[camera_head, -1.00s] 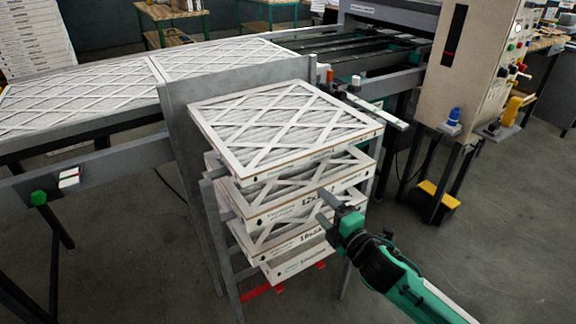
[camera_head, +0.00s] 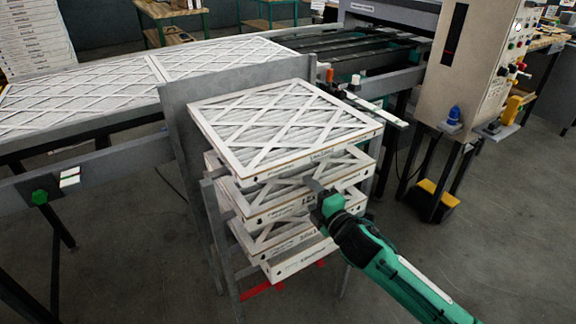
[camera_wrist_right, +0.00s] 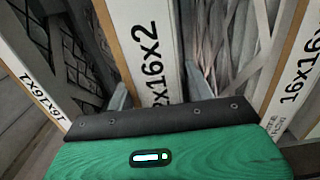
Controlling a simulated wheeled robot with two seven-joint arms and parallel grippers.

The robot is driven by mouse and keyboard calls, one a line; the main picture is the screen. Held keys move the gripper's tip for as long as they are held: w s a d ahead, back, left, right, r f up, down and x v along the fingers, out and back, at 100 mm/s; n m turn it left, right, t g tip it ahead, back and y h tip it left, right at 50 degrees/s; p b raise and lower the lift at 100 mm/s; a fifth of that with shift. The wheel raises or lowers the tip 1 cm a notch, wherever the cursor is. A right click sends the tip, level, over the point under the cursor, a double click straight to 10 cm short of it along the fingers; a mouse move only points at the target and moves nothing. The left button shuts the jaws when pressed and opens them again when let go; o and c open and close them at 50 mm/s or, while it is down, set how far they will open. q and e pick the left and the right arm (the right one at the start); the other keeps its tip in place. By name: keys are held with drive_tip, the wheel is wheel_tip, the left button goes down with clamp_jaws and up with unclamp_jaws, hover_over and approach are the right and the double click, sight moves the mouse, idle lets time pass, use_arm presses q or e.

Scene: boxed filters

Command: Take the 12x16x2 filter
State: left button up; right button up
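Boxed filters are stacked on a grey stand in the head view. The second filter from the top (camera_head: 272,209) has a white edge with a printed label; in the wrist view the label on this edge (camera_wrist_right: 152,45) reads "x16x2", its first part hidden. My right gripper (camera_head: 318,196) is at the front right of that filter. In the wrist view its two fingers (camera_wrist_right: 158,90) lie on either side of the labelled edge, very close to it. They look open; firm contact does not show. My left gripper is not in view.
The top filter (camera_head: 285,125) lies just above, and lower filters (camera_head: 300,257) lie below. One neighbouring filter (camera_wrist_right: 295,70) is labelled "16x16". A grey upright plate (camera_head: 185,150) stands behind the stack, beside a conveyor with filters. A control cabinet (camera_head: 455,75) stands right.

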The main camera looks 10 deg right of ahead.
drive_tip(key=c, duration=0.7)
drive_tip(key=shift+c, duration=0.4)
drive_tip(key=shift+r, duration=0.15)
